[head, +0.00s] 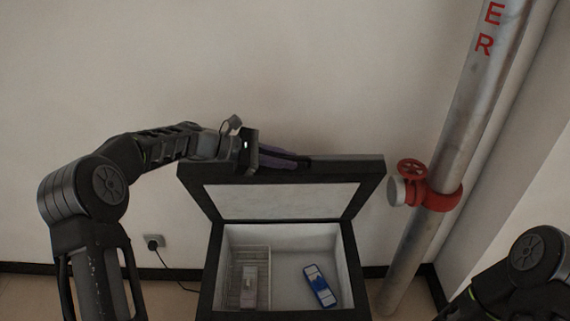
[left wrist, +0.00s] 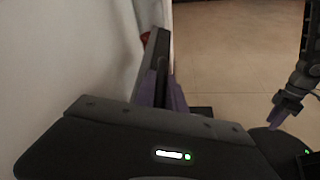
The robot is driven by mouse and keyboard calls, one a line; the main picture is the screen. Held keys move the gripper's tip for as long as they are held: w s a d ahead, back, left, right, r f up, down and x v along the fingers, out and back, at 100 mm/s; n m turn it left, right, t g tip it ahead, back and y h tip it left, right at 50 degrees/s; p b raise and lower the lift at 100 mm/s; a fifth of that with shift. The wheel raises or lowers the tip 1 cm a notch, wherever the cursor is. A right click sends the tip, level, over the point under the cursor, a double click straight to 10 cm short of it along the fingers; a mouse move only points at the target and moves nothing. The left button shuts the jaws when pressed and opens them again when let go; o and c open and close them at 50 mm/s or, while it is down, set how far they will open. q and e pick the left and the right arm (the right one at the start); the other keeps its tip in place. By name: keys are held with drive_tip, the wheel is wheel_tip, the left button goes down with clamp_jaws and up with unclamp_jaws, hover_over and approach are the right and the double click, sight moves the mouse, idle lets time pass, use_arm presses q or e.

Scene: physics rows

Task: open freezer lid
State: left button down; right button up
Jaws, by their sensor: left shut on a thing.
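The freezer's black-framed lid (head: 370,168) stands raised at the back of the freezer (head: 352,275), its pale inner panel facing me. My left gripper (head: 298,160) is shut on the lid at its top edge, its purple fingers lying along that edge. In the left wrist view the fingers (left wrist: 162,88) close around the dark lid edge (left wrist: 157,55). My right arm shows at the lower right of the head view, with its gripper out of frame. My right gripper (left wrist: 284,110) shows small at the right of the left wrist view, too small to read its jaws.
Inside the freezer are a white wire basket (head: 248,270) with a pale item and a blue-and-white package (head: 320,286). A metal pipe (head: 455,140) with a red valve (head: 412,170) stands right of the lid. A wall is close behind. A socket (head: 154,241) with a cord is left.

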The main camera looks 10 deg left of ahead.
use_arm(q)
drive_tip(key=shift+w+a, duration=0.15)
drive_tip(key=shift+w, duration=0.2)
drive_tip(key=c, duration=1.4)
unclamp_jaws()
drive_tip(key=shift+r, duration=0.1)
drive_tip(key=b+v, duration=0.1)
drive_tip(key=v, duration=0.5)
drive_tip(key=shift+s+a+r+b, duration=0.1)
drive_tip(key=shift+s+a+b, duration=0.1)
drive_tip(key=shift+b, duration=0.1)
drive_tip(key=shift+s+a+r, duration=0.15)
drive_tip(key=shift+a+r, duration=0.15)
drive_tip(key=shift+a, duration=0.2)
